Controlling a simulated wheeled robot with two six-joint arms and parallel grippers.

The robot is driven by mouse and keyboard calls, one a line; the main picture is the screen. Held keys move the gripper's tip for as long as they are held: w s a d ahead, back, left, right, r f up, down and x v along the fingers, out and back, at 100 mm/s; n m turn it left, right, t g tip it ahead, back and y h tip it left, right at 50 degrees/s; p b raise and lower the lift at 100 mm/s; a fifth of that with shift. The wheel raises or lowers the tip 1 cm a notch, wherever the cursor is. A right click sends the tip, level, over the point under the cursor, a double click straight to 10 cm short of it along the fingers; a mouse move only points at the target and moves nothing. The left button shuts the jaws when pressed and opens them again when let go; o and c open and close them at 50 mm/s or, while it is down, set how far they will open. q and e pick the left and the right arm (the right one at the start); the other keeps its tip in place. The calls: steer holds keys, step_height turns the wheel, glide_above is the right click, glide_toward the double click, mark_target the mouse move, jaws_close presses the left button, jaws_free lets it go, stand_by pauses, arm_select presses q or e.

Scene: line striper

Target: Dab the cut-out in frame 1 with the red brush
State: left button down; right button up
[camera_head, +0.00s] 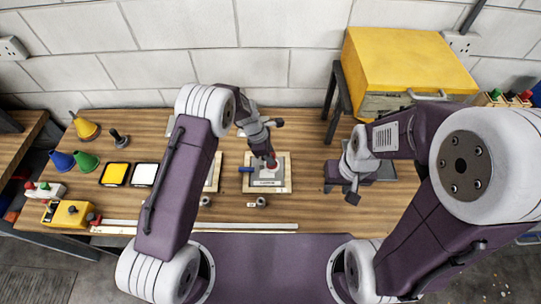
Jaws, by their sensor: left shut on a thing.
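My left gripper (269,155) is shut on the red brush (271,163), above the right-hand wooden frame (285,176). A grey plate (268,184) lies in this frame, with a pale cut-out partly hidden under the brush. I cannot tell whether the brush touches it. A second frame (213,178) is mostly hidden behind my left arm. I cannot read which frame is number 1. My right gripper (342,182) is over the right part of the table, apart from the frames; its jaws are unclear.
Yellow, blue (62,160) and green cones, a dark brush-like tool (120,138), a yellow pad (115,173) and a white pad (144,174) stand at left. A blue-handled item (246,169) lies beside the frame. A yellow cabinet (400,60) stands at back right.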

arm_select(q)
steer(key=shift+s+f, duration=0.1)
steer(key=shift+f, duration=0.05)
steer(key=shift+f+b, duration=0.35)
steer(key=shift+r, duration=0.1)
stand_by(0.5)
step_height(320, 180, up, 5)
steer(key=p, duration=0.4)
steer(key=shift+f, duration=0.3)
